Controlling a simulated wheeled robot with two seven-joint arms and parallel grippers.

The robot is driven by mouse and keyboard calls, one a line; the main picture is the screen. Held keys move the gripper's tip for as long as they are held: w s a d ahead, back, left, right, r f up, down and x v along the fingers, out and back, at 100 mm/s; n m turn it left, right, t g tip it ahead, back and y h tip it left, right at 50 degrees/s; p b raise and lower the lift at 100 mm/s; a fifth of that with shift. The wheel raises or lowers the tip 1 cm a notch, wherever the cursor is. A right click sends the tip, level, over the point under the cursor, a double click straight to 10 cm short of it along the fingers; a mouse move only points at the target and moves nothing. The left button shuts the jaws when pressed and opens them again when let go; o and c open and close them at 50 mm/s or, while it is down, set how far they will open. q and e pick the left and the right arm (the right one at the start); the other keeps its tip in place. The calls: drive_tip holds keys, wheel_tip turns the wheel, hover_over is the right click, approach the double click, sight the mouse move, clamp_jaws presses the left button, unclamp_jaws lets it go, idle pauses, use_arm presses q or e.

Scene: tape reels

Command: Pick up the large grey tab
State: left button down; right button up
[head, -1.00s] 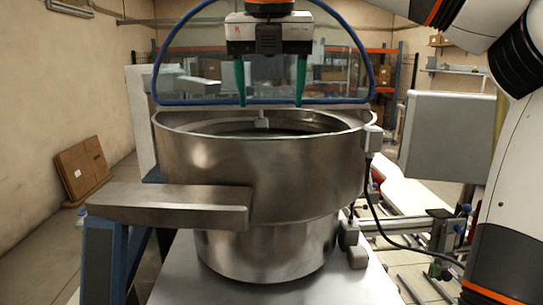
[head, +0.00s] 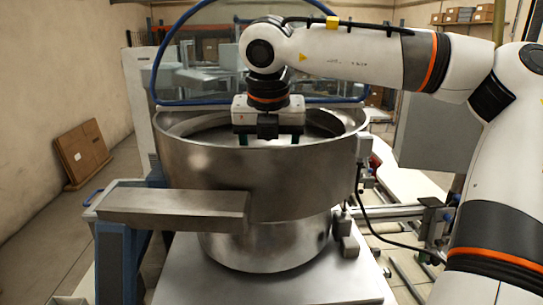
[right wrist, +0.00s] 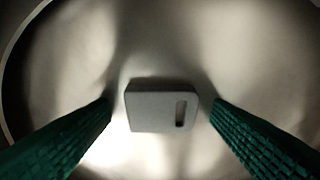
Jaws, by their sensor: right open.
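The large grey tab (right wrist: 150,112) shows in the right wrist view, a pale grey block with a dark slot near its right side. It stands out from the metal surface inside the bowl. My right gripper (right wrist: 162,108) is open, with one green finger on each side of the tab and a gap to both. In the head view my right gripper (head: 268,138) is down inside the steel bowl (head: 250,180). The bowl's near wall hides the fingertips and the tab there. My left gripper is in neither view.
The bowl's rim surrounds my right gripper. A metal chute (head: 175,208) sticks out to the left from the bowl's front. A blue tube (head: 152,60) arches behind the bowl. A grey panel (head: 435,135) stands at the right, behind my arm.

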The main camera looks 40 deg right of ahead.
drive_tip(key=c, duration=1.1)
drive_tip(key=shift+o, duration=0.2)
drive_tip(key=shift+r, duration=0.1)
